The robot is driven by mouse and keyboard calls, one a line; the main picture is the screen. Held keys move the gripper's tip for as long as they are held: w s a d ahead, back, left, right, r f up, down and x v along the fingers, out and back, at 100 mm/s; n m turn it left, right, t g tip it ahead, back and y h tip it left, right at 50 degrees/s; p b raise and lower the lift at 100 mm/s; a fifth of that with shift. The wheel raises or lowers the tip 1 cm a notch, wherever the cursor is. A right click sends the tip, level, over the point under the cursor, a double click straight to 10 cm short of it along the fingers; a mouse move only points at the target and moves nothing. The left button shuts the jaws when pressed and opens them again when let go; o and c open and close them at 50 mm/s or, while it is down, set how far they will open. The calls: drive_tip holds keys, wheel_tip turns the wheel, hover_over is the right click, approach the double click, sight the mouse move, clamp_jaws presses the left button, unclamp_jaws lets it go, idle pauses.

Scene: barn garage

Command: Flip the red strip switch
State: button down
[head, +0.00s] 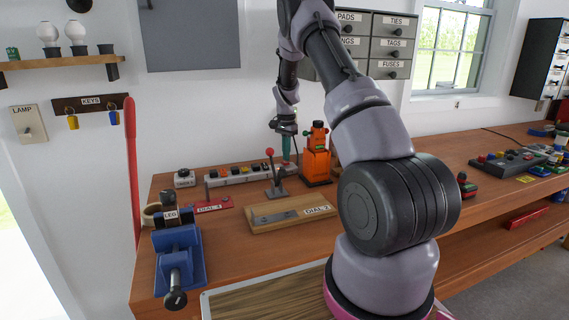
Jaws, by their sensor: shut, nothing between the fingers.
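A pale power strip (235,175) with several sockets lies at the back of the wooden workbench, near the wall. Its red switch is too small to pick out for sure. My gripper (287,160) points down near the strip's right end, left of the orange jack. It looks shut and empty. At this size I cannot tell whether the fingertips touch the strip.
A lever with a red knob (270,153) stands just in front of the strip. An orange jack (316,160) stands at the right. My arm hides part of the bench.

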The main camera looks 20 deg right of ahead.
sight(286, 163)
drive_tip(key=shift+f, duration=0.7)
idle(0.3)
drive_tip(key=shift+r, duration=3.5)
